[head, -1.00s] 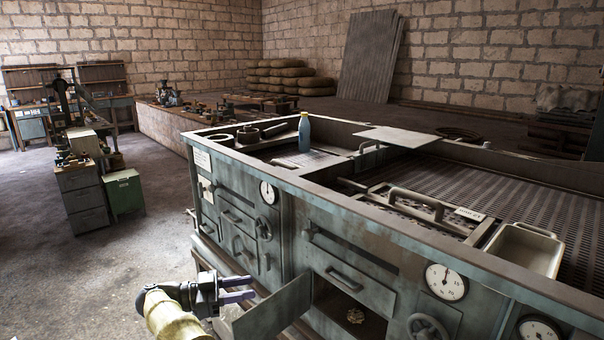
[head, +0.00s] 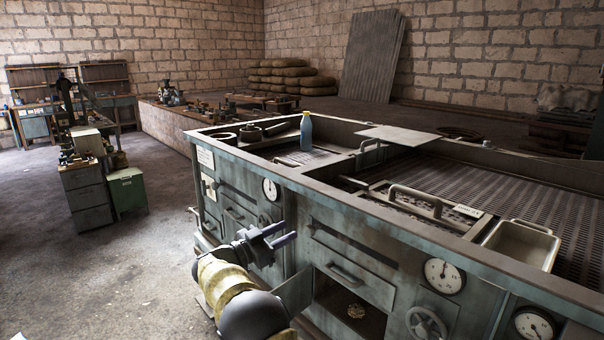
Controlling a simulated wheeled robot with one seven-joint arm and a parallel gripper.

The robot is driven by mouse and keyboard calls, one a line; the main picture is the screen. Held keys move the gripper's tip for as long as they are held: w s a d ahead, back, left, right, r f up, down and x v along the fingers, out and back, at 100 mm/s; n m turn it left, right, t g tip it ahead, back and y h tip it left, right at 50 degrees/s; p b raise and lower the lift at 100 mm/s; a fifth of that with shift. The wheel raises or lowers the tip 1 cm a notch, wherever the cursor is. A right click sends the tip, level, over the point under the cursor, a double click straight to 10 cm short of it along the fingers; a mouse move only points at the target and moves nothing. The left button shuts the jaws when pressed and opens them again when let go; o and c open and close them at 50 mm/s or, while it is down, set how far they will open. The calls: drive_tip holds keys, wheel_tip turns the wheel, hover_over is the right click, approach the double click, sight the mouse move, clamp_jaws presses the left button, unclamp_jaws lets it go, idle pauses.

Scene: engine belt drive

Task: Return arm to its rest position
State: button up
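My gripper (head: 277,237) is in the lower middle of the head view, in front of the grey-green metal workbench (head: 330,225). Its two purple-tipped fingers point right and stand apart, with nothing between them. My yellow and black arm reaches up to it from the bottom edge. The arm hides part of an open hinged door (head: 296,292) on the bench front. Whether the gripper touches the bench front cannot be told.
An open compartment (head: 335,300) holds a small brownish part (head: 355,311). On the bench top are a blue bottle (head: 306,132), a flat plate (head: 398,134) and a metal tray (head: 520,245). Green cabinets (head: 126,192) stand at left. The floor (head: 110,265) at left is clear.

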drive_tip(key=w+d+r+n+t+y, duration=0.3)
drive_tip(key=w+d+n+t+y, duration=0.2)
drive_tip(key=d+n+y, duration=0.3)
drive_tip(key=s+d+f+n+g+y, duration=0.1)
drive_tip(key=s+d+f+g+y, duration=0.35)
drive_tip(key=s, duration=0.95)
drive_tip(key=s+d+f+n+g+y, duration=0.15)
drive_tip(key=s+d+f+g, duration=0.45)
drive_tip(key=s, duration=0.8)
drive_tip(key=s+d+f+n+g+y, duration=0.25)
drive_tip(key=s+f, duration=0.45)
drive_tip(key=s, duration=0.7)
wheel_tip(320, 180, down, 10)
drive_tip(key=b, duration=1)
wheel_tip(320, 180, up, 28)
drive_tip(key=p, duration=2.7)
drive_tip(key=shift+w+m+g, duration=0.3)
drive_tip(key=shift+w, duration=0.15)
drive_tip(key=shift+a+f+h, duration=0.1)
drive_tip(key=shift+h, duration=0.15)
